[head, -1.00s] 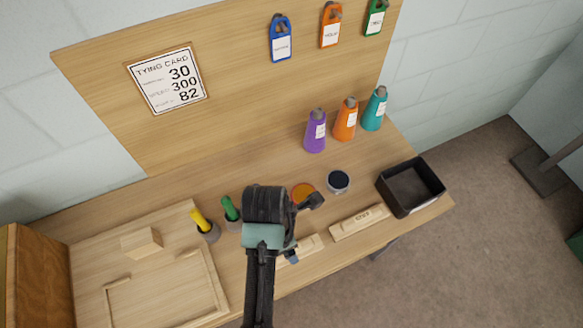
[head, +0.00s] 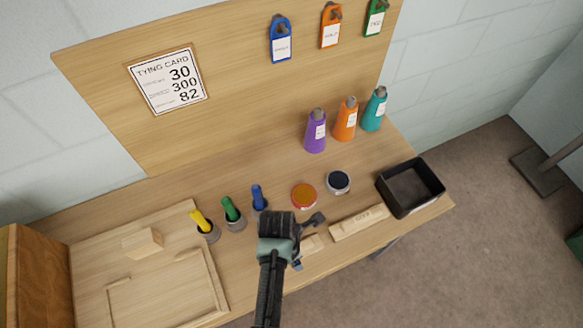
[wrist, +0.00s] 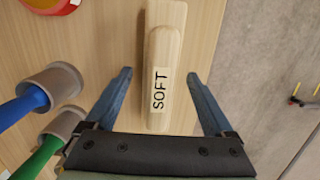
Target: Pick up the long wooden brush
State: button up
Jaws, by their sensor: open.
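Two pale wooden brushes lie on the bench in the head view. The left one (head: 313,244) is partly hidden by my gripper. My gripper (wrist: 158,75) is open, with one blue finger on each side of this brush and a visible gap to both. I cannot tell how far above the bench the fingertips are.
Blue (head: 258,197), green (head: 231,209) and yellow (head: 202,221) handled tools stand in cups on the left. An orange-red dish (head: 304,194) and a dark round pot (head: 338,181) sit behind the brushes. A black tray (head: 412,205) is at the right end. The bench's front edge is close.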

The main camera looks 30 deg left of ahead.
grip_shut()
dwell(0.3)
jog(key=shift+r, duration=0.15)
notch_tip(320, 180, up, 10)
jog(key=shift+f, duration=0.1)
dwell(0.3)
